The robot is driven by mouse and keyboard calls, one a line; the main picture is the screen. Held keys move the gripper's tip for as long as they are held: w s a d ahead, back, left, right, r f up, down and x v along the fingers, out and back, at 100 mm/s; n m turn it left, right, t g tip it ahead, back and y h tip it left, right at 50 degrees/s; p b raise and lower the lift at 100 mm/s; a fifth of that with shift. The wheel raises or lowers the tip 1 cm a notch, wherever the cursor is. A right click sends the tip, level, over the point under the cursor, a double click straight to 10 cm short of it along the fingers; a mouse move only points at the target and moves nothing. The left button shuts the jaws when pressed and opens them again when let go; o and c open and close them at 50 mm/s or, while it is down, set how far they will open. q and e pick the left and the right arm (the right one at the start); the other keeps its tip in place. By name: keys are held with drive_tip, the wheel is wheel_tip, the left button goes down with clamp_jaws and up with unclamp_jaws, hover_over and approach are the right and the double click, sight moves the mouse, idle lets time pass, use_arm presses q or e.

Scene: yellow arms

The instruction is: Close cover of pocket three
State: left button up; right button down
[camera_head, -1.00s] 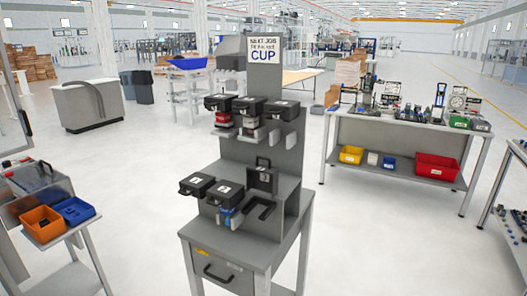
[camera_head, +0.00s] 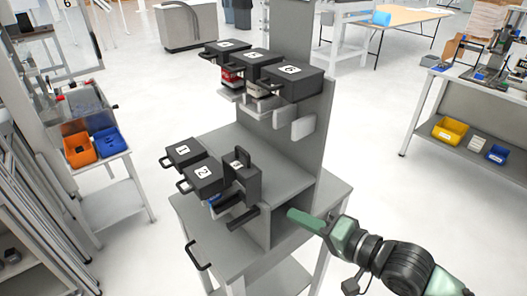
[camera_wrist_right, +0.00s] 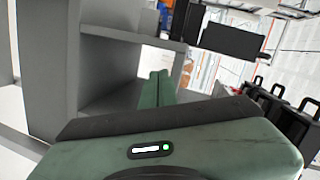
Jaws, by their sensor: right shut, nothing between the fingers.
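The cover of pocket three (camera_head: 240,168) is a black lid with a white number label, standing upright and open at the right end of the lower row on the grey stand. A dark U-shaped holder (camera_head: 238,216) juts out in front of it. The covers of pocket one (camera_head: 184,152) and pocket two (camera_head: 203,175) lie flat to its left. My right gripper (camera_head: 293,215) has green fingers pressed together, empty, to the right of the cover and apart from it, by the stand's side. The closed fingers also show in the right wrist view (camera_wrist_right: 155,88). My left gripper is out of view.
An upper row of black flat covers, including the one labelled six (camera_head: 292,80), overhangs the lower shelf. The grey upright panel (camera_head: 318,140) of the stand is close to my right gripper. Open floor lies to the right.

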sight(241, 173)
wheel_tip(241, 173, up, 13)
drive_tip(key=d+m+t+y, duration=0.1)
drive_tip(key=d+m+y, duration=0.1)
drive_tip(key=m+y, duration=0.3)
use_arm(q)
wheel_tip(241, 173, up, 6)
drive_tip(key=p, duration=0.6)
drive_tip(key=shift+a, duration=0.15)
use_arm(e)
drive_tip(key=w+a+r+h, duration=0.1)
drive_tip(key=w+a, duration=0.3)
drive_tip(key=a, duration=0.6)
drive_tip(key=shift+w+r, duration=0.15)
drive_tip(key=shift+w, duration=0.1)
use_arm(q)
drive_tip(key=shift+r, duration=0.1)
use_arm(e)
drive_tip(key=shift+a, duration=0.1)
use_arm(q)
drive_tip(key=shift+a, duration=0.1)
use_arm(e)
drive_tip(key=shift+w, duration=0.1)
